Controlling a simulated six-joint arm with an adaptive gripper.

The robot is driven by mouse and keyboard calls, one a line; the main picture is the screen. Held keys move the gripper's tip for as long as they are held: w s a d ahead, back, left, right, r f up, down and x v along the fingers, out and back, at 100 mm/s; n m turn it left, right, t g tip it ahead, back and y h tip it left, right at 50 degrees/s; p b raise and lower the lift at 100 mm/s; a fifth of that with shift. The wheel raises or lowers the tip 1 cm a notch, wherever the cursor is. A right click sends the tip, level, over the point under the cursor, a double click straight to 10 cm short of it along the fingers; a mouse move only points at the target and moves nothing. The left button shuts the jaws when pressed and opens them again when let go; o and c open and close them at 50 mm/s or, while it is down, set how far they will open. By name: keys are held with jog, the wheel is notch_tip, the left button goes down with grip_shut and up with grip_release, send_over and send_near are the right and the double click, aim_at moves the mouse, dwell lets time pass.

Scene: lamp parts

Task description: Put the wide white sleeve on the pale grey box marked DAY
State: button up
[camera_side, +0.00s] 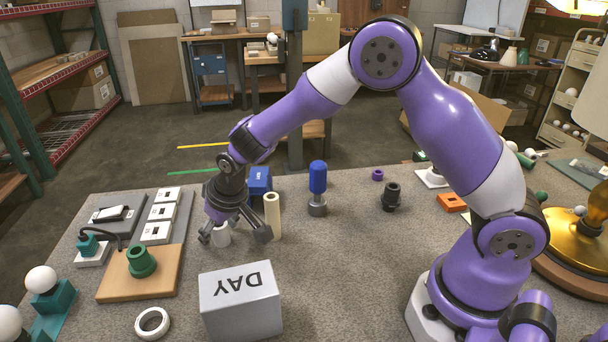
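The pale grey box marked DAY (240,307) stands at the front of the grey work surface, its lettering upside down in this view. My gripper (233,237) points down behind and slightly left of the box, with its fingers spread. A wide, low white ring (152,323) lies flat left of the box. The top of the box is bare.
A tall cream tube (272,216) stands close to my right finger. A blue block (259,180) and a blue-topped post (318,188) are behind. A wooden board (118,283) with a green collar (141,261) lies left. The surface right of the box is clear.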

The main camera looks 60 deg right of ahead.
aim_at(217, 228)
grip_shut()
jog(key=shift+r, duration=0.5)
jog(key=r, duration=0.3)
jog(key=shift+s+a+r, duration=0.3)
jog(key=shift+a+r, duration=0.1)
jog(key=s+a+r+n, duration=0.1)
jog(key=s+a+r, duration=0.2)
jog(key=s, duration=0.2)
jog(key=s+a+r+n+y, duration=0.1)
jog(key=s+a+r+n, duration=0.1)
jog(key=s+a+r, duration=0.1)
jog(key=s+a+r+n, duration=0.1)
jog(key=s+a+r, duration=0.2)
jog(key=s+r, duration=0.2)
jog(key=shift+s+r+n+g+y, duration=0.15)
jog(key=shift+s, duration=0.45)
jog(key=shift+s+r+n+g+y, duration=0.1)
jog(key=shift+s+n+g+y, duration=0.05)
jog(key=shift+s, duration=0.4)
jog(key=shift+f, duration=3)
